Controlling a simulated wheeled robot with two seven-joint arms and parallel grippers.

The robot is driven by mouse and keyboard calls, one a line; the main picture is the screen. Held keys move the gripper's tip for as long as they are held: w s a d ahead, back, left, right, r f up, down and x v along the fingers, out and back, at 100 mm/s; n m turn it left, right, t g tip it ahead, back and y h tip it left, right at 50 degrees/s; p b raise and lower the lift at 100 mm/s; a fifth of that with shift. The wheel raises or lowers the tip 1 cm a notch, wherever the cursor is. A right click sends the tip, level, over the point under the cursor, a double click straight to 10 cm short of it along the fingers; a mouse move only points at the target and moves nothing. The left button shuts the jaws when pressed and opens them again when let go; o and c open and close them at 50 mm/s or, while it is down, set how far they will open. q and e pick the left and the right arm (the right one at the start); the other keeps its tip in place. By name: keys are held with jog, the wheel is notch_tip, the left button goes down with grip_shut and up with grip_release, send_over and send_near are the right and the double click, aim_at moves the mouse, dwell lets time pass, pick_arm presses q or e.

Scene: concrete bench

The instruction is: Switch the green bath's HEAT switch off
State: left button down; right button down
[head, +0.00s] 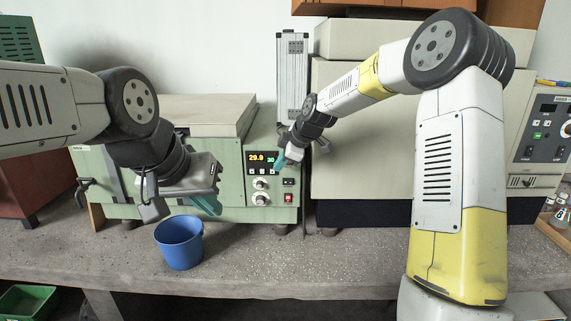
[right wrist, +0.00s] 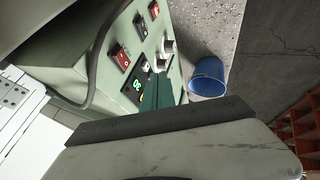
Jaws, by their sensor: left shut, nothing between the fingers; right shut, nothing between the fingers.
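The green bath (head: 225,160) stands on the bench with its control panel facing me. Its panel has a lit display (head: 262,157), two pale knobs, an upper dark-looking rocker switch (head: 288,182) and a lower red rocker switch (head: 288,197). The right wrist view shows two red rockers, one nearer the display (right wrist: 122,57) and one farther (right wrist: 140,27). Their labels are too small to read. My right gripper (head: 281,163) is shut and empty beside the display, above the switches; its teal fingers (right wrist: 156,94) also show in the wrist view. My left gripper (head: 206,205) is shut and empty before the bath's left part.
A blue bucket (head: 180,243) stands on the bench below my left gripper. A large pale appliance (head: 365,150) stands right of the bath, behind my right arm. Another control panel (head: 545,130) is at the far right. Bench (head: 300,265) in front of the switches is clear.

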jog(key=s+a+v, duration=0.1)
jog(key=v, duration=0.9)
jog(key=shift+a, duration=0.1)
jog(key=s+d+m+h, duration=0.1)
jog(key=s+d+m, duration=0.3)
jog(key=s, duration=0.6)
jog(key=s+d+m+h, duration=0.1)
jog(key=s+d+m, duration=0.4)
jog(key=s, duration=0.5)
jog(key=s+d+r+m+t+h, duration=0.1)
jog(key=s+d+m, duration=0.4)
jog(key=s+m, duration=0.3)
jog(key=shift+s+d+m, duration=0.25)
jog(key=shift+s+m, duration=0.05)
jog(key=shift+s, duration=1.15)
jog(key=shift+r, duration=0.1)
